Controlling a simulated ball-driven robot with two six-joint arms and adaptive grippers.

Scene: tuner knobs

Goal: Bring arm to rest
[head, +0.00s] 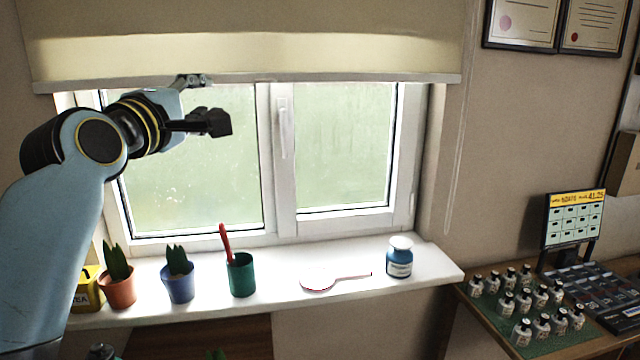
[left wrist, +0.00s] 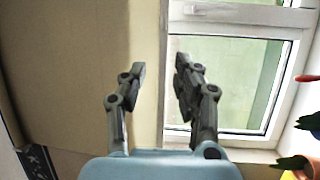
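My left arm comes in from the left of the head view, raised in front of the window. Its gripper (head: 205,103) is up near the lower edge of the blind, well above the sill. In the left wrist view the two fingers of the gripper (left wrist: 161,75) stand apart with nothing between them, so it is open and empty. My right gripper is not in view.
The white sill (head: 350,300) holds two potted plants (head: 117,288) (head: 178,285), a green cup (head: 241,276), a white paddle-shaped item (head: 318,283) and a blue jar (head: 399,262). Several small bottles (head: 522,332) stand on a right-hand table.

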